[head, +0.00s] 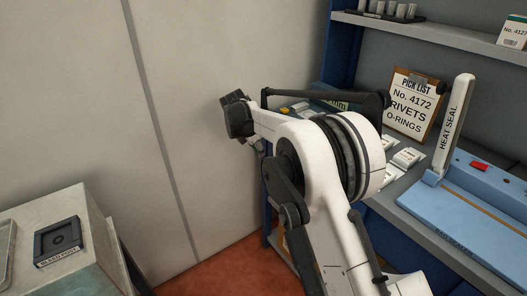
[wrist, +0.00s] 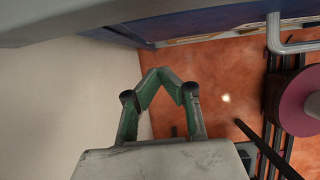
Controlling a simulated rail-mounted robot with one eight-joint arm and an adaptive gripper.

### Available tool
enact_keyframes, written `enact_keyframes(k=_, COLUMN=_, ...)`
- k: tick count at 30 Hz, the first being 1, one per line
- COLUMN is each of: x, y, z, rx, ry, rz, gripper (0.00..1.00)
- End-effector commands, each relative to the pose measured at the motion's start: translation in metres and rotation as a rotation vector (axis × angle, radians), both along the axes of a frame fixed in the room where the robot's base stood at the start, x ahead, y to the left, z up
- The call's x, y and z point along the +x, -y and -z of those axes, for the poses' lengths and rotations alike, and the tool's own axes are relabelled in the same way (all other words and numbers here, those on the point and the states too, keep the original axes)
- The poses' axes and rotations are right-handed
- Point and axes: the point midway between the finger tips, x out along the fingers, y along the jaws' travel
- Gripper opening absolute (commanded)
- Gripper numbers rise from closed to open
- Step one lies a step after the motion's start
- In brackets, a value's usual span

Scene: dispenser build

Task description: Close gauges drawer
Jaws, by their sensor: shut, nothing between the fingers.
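My gripper (wrist: 160,72) shows in the wrist view with its green-sided fingers meeting at the tips. It is shut and empty, above the red-brown floor and close to the pale wall. In the head view my arm reaches left past the workbench, and its end is mostly hidden behind its own links. I cannot pick out the gauges drawer for sure in either view. A blue panel (wrist: 215,14) of the bench runs along the top of the wrist view, apart from the fingertips. No drawer label is readable, and my arm covers much of the bench front in the head view.
A light-blue heat sealer (head: 465,215) and a pick list clipboard (head: 411,103) stand on the bench. A grey tubular bar (wrist: 288,46) and a pink disc (wrist: 300,102) are at right in the wrist view. A grey cabinet (head: 75,272) stands at lower left.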

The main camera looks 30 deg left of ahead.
Motion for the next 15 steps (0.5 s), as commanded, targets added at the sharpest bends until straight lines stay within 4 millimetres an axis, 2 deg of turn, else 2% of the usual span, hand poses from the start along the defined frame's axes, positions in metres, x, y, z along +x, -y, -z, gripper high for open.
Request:
enact_keyframes(k=1, x=-0.004, y=-0.002, z=-0.014, rx=0.0, ry=0.0, rz=0.0, gripper=0.0)
enact_keyframes(k=6, x=-0.016, y=-0.009, z=-0.048, rx=0.0, ry=-0.001, rz=-0.001, gripper=0.0)
enact_keyframes(k=12, x=-0.027, y=-0.014, z=-0.077, rx=0.0, ry=-0.002, rz=-0.001, gripper=0.0)
enact_keyframes(k=15, x=-0.03, y=-0.016, z=-0.086, rx=0.0, ry=-0.002, rz=-0.001, gripper=0.0)
